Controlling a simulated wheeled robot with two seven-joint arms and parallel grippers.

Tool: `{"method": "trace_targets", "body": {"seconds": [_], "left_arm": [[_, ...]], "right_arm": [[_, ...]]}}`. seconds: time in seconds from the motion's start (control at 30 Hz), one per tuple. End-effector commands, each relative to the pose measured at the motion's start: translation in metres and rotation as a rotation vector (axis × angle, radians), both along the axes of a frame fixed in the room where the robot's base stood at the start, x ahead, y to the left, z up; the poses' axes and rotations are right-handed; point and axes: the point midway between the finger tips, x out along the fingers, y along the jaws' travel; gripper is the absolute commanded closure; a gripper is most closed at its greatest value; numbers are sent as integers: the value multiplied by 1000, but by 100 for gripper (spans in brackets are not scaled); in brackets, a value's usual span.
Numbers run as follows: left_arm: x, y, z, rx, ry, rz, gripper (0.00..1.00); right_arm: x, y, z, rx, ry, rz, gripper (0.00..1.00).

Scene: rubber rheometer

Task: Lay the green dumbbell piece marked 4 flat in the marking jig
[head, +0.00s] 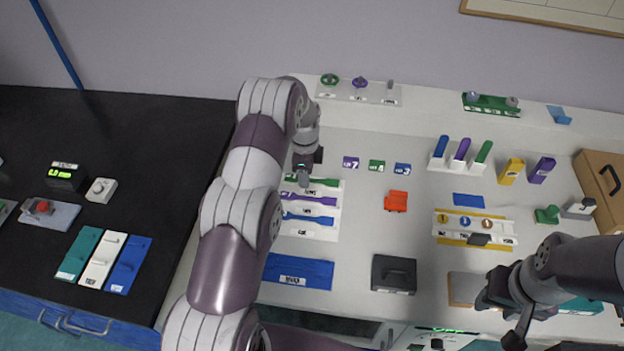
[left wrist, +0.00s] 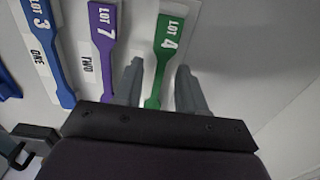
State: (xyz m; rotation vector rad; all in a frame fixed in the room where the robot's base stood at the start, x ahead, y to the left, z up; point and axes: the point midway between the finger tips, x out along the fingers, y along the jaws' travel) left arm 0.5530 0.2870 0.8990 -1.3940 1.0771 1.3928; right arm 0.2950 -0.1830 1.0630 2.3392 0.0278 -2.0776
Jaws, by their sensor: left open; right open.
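The green dumbbell piece (left wrist: 168,40), marked LOT 4, lies on a pale tray in the left wrist view. Its end also shows in the head view (head: 326,182). My left gripper (left wrist: 160,90) is open, with one finger on each side of the green piece's narrow neck. In the head view my left gripper (head: 303,172) is at the left end of that piece and hides part of it. My right gripper (head: 502,312) is open and empty at the lower right. I cannot tell for certain which fixture is the marking jig.
Purple LOT 7 (left wrist: 104,28) and blue LOT 3 (left wrist: 45,35) dumbbells lie beside the green piece. A blue labelled block (head: 298,272), a dark box (head: 394,275), a red block (head: 396,201) and a white-and-yellow fixture (head: 475,226) stand nearby. Bare bench lies between them.

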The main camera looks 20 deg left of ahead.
Motion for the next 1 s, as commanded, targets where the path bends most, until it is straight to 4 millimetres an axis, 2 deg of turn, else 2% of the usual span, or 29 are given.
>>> {"method": "trace_targets", "body": {"seconds": [0.63,0.7,0.77,1.0], "left_arm": [[0,0,-5,0,0,0,60],[0,0,-5,0,0,0,82],[0,0,-5,0,1,0,100],[0,0,-5,0,1,0,100]], "right_arm": [[0,0,-4,0,0,0,57],[0,0,-4,0,0,0,57],[0,0,-4,0,0,0,57],[0,0,-4,0,0,0,57]]}}
